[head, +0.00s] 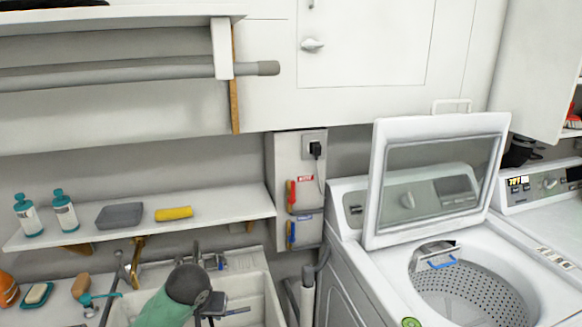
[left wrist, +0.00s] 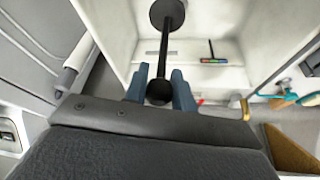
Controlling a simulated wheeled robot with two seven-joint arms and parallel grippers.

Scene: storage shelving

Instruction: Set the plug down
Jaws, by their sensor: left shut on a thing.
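My left gripper (left wrist: 160,88) is shut on the plug (left wrist: 170,52), a black piece with a rounded knob, a thin rod and a dark round disc. The knob sits between the two blue-grey fingers, and the disc points away from the gripper. In the head view the left gripper (head: 222,312) is over the white sink (head: 262,290), partly hidden by its own wrist. I cannot tell from these views whether the disc touches the sink. My right gripper is not in view.
A shelf (head: 130,232) above holds bottles (head: 64,212), a grey tray (head: 119,216) and a yellow item (head: 173,214). An open-lidded washer (head: 345,265) stands right. A black electrical plug (head: 316,149) is in the wall outlet.

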